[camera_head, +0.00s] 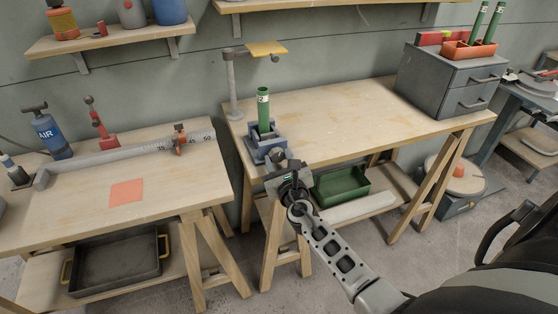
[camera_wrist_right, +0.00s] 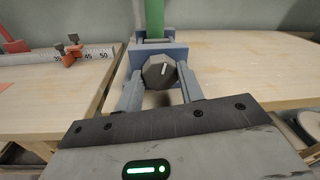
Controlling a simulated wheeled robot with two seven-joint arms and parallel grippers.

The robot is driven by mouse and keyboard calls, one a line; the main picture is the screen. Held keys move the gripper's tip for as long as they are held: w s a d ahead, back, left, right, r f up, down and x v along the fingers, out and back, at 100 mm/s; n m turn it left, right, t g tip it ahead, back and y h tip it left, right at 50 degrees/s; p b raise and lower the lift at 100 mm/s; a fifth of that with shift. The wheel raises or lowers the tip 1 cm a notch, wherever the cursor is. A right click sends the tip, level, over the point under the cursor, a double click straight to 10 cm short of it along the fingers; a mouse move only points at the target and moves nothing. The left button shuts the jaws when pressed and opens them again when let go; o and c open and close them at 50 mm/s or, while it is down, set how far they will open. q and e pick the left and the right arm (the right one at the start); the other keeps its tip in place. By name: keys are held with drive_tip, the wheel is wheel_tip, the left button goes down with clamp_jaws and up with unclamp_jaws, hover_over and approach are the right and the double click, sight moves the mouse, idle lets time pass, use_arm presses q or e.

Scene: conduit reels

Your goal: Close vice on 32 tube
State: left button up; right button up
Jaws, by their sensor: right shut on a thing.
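The green tube marked 32 (camera_head: 263,108) stands upright in the blue vice (camera_head: 255,150) at the front left of the right-hand bench. In the right wrist view the tube (camera_wrist_right: 154,18) rises behind the vice body (camera_wrist_right: 145,58). My right gripper (camera_head: 276,165) is at the front of the vice. Its two fingers are shut on the dark vice knob (camera_wrist_right: 160,72), which has a white mark tilted slightly off upright. I cannot tell whether the jaws touch the tube. My left gripper is out of view.
A stand with a yellow plate (camera_head: 266,48) rises behind the vice. A grey drawer cabinet (camera_head: 432,80) holds a red tray with two green tubes. The left bench (camera_head: 85,205) carries a measuring rail (camera_head: 110,162). A green crate (camera_head: 340,185) sits below.

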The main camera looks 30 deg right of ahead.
drive_tip(key=m, duration=0.6)
drive_tip(key=shift+y+b, duration=0.3)
drive_tip(key=shift+y, duration=0.1)
drive_tip(key=m, duration=0.4)
drive_tip(key=shift+m+b, duration=0.3)
drive_tip(key=shift+b, duration=0.05)
drive_tip(key=m+y, duration=0.1)
drive_tip(key=m, duration=0.4)
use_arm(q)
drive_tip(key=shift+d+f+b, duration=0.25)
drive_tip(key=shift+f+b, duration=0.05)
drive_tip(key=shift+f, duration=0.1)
use_arm(e)
drive_tip(key=m, duration=0.4)
drive_tip(key=shift+d+m+y, duration=0.15)
drive_tip(key=shift+m+y, duration=0.15)
drive_tip(key=shift+m, duration=0.3)
drive_tip(key=o, duration=1)
drive_tip(key=shift+s, duration=0.1)
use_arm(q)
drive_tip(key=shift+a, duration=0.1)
